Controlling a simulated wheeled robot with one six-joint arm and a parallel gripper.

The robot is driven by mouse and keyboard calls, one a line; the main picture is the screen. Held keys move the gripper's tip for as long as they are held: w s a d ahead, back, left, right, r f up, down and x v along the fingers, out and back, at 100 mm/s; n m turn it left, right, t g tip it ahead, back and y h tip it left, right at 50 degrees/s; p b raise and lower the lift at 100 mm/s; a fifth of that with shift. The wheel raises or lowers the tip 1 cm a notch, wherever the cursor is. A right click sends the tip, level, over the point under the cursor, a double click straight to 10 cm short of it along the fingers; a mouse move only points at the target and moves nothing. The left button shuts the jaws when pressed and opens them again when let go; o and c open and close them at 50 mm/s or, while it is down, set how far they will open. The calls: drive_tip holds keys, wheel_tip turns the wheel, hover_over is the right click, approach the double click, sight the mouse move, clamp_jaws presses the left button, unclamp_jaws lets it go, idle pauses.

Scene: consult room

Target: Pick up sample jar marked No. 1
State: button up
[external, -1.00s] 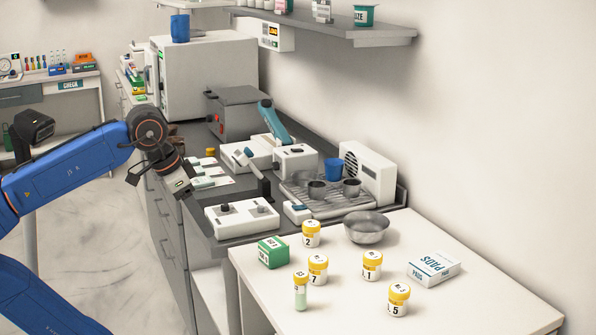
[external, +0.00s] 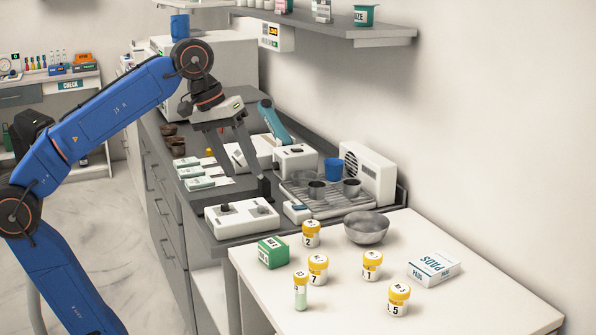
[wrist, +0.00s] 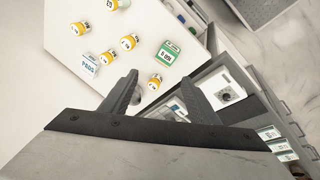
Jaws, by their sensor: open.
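The sample jar marked 1 (external: 372,266) stands upright on the white table, white with a yellow lid. In the wrist view, the yellow-lidded jar beside the pads box (wrist: 106,57) appears to be it, though its number is too small to read. My gripper (external: 247,172) is open and empty above the grey counter, to the left of and higher than the jar, well apart from it. In the wrist view the fingers (wrist: 156,78) spread apart, with another yellow-lidded jar showing between them.
Similar jars marked 2 (external: 311,234), 7 (external: 318,269) and 5 (external: 398,299) stand around it. A green box (external: 272,252), a small vial (external: 300,292), a PADS box (external: 433,266) and a metal bowl (external: 366,228) share the table. Counter devices (external: 241,217) stand below my gripper.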

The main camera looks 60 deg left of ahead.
drive_tip(key=w+d+n+g+h, duration=0.1)
drive_tip(key=w+d+n, duration=0.4)
drive_tip(key=w+n, duration=0.5)
drive_tip(key=n+g+h, duration=0.1)
drive_tip(key=n+h, duration=0.1)
drive_tip(key=n, duration=0.4)
hover_over(370, 254)
drive_tip(key=s+a, duration=0.2)
drive_tip(key=a, duration=0.3)
drive_tip(key=f, duration=0.2)
drive_tip(key=x, duration=0.5)
drive_tip(key=s+a+x, duration=0.1)
drive_tip(key=x, duration=0.5)
drive_tip(key=f+x, duration=0.1)
drive_tip(key=x, duration=0.4)
drive_tip(key=shift+s+a+f, duration=0.1)
drive_tip(key=shift+a+f, duration=0.15)
drive_tip(key=shift+x, duration=2.6)
drive_tip(key=shift+a, duration=0.2)
drive_tip(key=shift+c, duration=0.2)
drive_tip(key=c, duration=1)
